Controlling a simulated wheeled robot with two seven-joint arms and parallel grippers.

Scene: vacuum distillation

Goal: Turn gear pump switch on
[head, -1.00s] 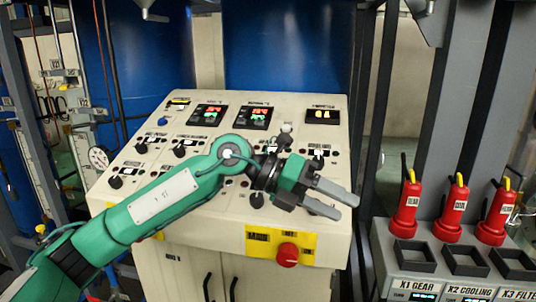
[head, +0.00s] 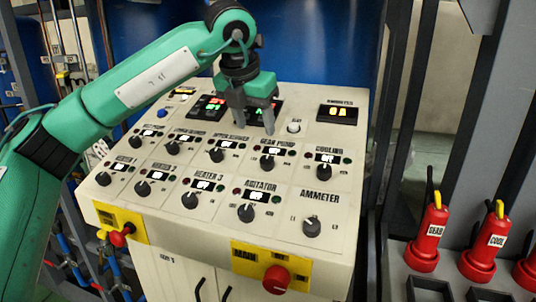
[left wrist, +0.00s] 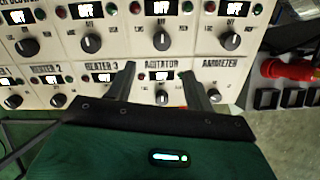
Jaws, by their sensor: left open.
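The gear pump switch (head: 267,161) is a black round knob in the upper knob row of the sloped cream control panel (head: 340,200), under the label "GEAR PUMP". The small display above it appears to read OFF. In the left wrist view the gear pump knob (left wrist: 162,41) shows beyond and between my fingertips, above the agitator knob (left wrist: 162,98). My left gripper (head: 254,128) is open and empty, fingers pointing down at the panel's upper part. It appears apart from the knob. In the left wrist view my left gripper (left wrist: 159,70) has its fingers spread. My right gripper is not in view.
Neighbouring knobs crowd the panel: cooling (head: 324,170) to the right, another (head: 217,155) to the left, agitator (head: 246,212) below. A red main switch (head: 277,280) is on the front edge. Red labelled objects (head: 430,235) stand at right.

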